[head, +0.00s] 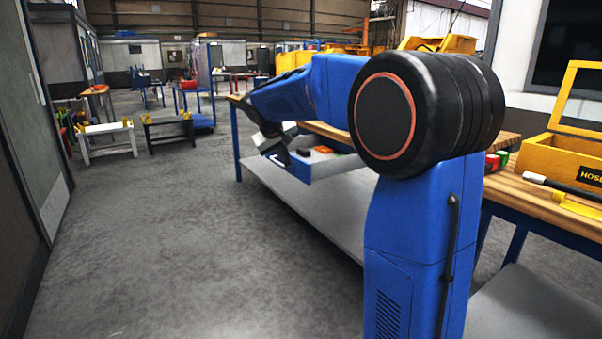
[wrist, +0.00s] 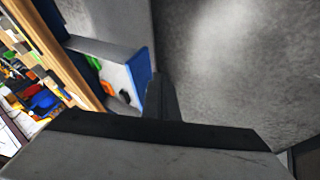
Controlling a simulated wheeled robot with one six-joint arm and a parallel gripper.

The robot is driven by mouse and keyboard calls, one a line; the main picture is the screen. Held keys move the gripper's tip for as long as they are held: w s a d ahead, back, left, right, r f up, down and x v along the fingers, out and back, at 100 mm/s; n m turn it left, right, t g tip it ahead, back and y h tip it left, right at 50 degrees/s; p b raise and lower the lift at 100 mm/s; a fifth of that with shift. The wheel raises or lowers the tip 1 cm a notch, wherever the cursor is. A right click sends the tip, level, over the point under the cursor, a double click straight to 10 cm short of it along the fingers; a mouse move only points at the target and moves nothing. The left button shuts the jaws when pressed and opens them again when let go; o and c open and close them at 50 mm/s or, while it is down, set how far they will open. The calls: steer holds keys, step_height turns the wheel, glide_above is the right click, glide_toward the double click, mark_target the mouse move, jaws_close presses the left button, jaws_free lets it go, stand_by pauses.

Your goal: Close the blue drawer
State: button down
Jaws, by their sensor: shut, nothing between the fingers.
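The blue drawer (head: 328,168) sticks out from under the wooden bench top in the head view, open, with small dark and orange items inside. In the wrist view its blue front (wrist: 140,68) stands at the outer end of a pale interior holding green, orange and black items. My gripper (head: 283,158) is shut and empty just outside the drawer front. In the wrist view the shut fingers (wrist: 162,96) are close beside the near end of that front, on its outer side. I cannot tell whether they touch it.
The bench top (head: 335,132) runs above the drawer, with a grey lower shelf (head: 310,205) below. A yellow box (head: 560,155) stands on the nearer bench at right. The grey floor (head: 170,230) to the left is clear.

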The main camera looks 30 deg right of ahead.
steer(key=shift+w+d+f, duration=0.75)
steer(key=shift+d+f, duration=0.55)
steer(key=shift+d, duration=0.15)
steer(key=shift+w+d+f, duration=0.75)
steer(key=shift+d+f, duration=0.6)
steer(key=shift+d, duration=0.15)
steer(key=shift+w+d+f, duration=0.75)
steer(key=shift+d+f, duration=0.55)
steer(key=shift+d, duration=0.15)
steer(key=shift+d, duration=0.1)
